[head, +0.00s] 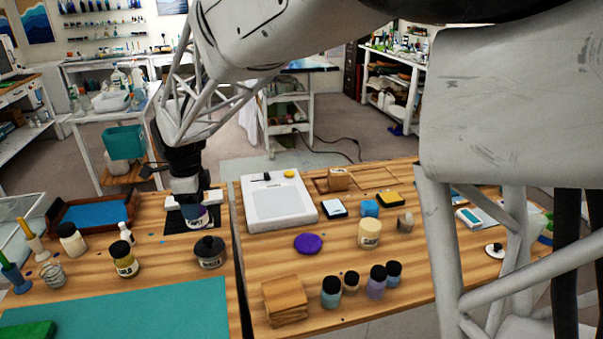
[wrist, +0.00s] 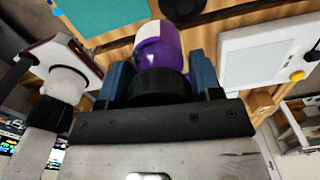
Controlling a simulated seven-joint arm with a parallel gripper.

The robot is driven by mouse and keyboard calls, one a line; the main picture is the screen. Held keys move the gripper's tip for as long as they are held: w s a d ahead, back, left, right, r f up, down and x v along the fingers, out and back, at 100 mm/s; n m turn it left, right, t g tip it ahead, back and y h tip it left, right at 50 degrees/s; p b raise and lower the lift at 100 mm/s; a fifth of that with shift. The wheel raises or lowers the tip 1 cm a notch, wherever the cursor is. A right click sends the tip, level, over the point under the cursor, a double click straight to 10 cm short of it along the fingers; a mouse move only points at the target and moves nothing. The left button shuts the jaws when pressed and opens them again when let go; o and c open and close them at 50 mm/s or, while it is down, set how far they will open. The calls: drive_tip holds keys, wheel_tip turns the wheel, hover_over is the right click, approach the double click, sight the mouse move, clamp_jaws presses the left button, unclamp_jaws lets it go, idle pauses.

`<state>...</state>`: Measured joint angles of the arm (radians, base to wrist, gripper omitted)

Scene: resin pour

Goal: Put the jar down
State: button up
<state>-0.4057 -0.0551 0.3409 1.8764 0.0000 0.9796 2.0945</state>
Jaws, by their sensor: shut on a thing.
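My gripper (head: 190,208) is low over the left part of the wooden table. It is shut on a jar (head: 197,218) with purple contents and a pale label. In the wrist view the jar (wrist: 160,45) sits between the two blue fingers of my gripper (wrist: 160,72), its black lid towards the palm. The jar is over a dark mat (head: 174,224). I cannot tell whether its base touches the mat.
A blue-lined tray (head: 95,214) and a small white bottle (head: 127,233) stand to the left. A dark lidded pot (head: 209,252) and a yellow-brown jar (head: 124,260) are in front. A white scale (head: 278,203) is to the right. The teal mat (head: 130,312) has clear room.

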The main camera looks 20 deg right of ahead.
drive_tip(key=w+d+m, duration=0.4)
drive_tip(key=w+d, duration=2)
drive_tip(key=d, duration=0.5)
drive_tip(key=w+d+f+m, duration=0.15)
drive_tip(key=w+d, duration=0.25)
drive_tip(key=d, duration=1.3)
drive_tip(key=w+d+m, duration=0.2)
drive_tip(key=w+d, duration=0.2)
drive_tip(key=d, duration=1.3)
drive_tip(key=f, duration=0.4)
drive_tip(key=shift+s+d+f, duration=0.25)
drive_tip(key=shift+f, duration=0.1)
drive_tip(key=shift+f, duration=0.1)
drive_tip(key=shift+f, duration=2.4)
